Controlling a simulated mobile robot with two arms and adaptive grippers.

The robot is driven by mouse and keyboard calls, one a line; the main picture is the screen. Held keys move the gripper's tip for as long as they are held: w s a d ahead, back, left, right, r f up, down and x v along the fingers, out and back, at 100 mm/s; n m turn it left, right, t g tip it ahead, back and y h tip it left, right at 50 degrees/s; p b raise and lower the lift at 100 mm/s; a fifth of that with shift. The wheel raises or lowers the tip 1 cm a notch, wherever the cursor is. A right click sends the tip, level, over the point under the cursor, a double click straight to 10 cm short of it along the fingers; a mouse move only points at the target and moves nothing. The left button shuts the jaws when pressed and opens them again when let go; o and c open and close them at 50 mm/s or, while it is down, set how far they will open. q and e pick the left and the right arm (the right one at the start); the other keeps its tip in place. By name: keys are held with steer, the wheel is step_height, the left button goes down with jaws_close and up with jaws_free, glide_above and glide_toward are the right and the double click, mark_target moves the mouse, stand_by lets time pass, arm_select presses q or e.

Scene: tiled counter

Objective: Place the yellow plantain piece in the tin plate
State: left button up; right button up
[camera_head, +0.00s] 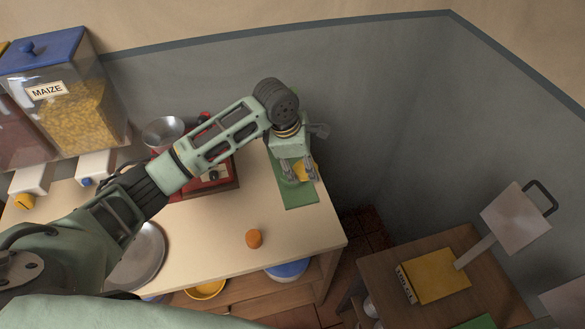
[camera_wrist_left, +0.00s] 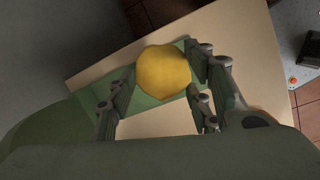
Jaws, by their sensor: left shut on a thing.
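The yellow plantain piece (camera_wrist_left: 163,72) is between the fingers of my left gripper (camera_head: 300,176). The fingers are shut on it, and it looks rounded in the left wrist view. In the head view the plantain piece (camera_head: 308,165) shows partly behind the fingers, over the green mat (camera_head: 299,196). I cannot tell whether it touches the mat. The tin plate (camera_head: 138,262) is on the left of the counter, partly covered by my left arm. My right gripper is not in view.
An orange cylinder (camera_head: 254,239) stands near the counter's front edge. A red device (camera_head: 210,184) with a metal bowl (camera_head: 163,131) stands behind my arm. The maize dispenser (camera_head: 62,98) is at the back left. The middle of the counter (camera_head: 215,225) is clear.

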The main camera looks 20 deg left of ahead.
arm_select(q)
steer(key=a, duration=0.1)
steer(key=w+a+f, duration=0.1)
steer(key=a+f, duration=0.1)
steer(key=shift+w+a, duration=0.15)
steer(key=shift+w, duration=0.1)
steer(key=shift+f, duration=0.3)
step_height(320, 180, down, 2)
steer(key=p, duration=0.2)
steer(key=shift+f+p, duration=0.2)
steer(key=shift+p, duration=0.1)
steer(key=shift+f, duration=0.45)
steer(key=shift+f, duration=0.15)
steer(key=o, duration=1.2)
steer(key=shift+o, duration=0.2)
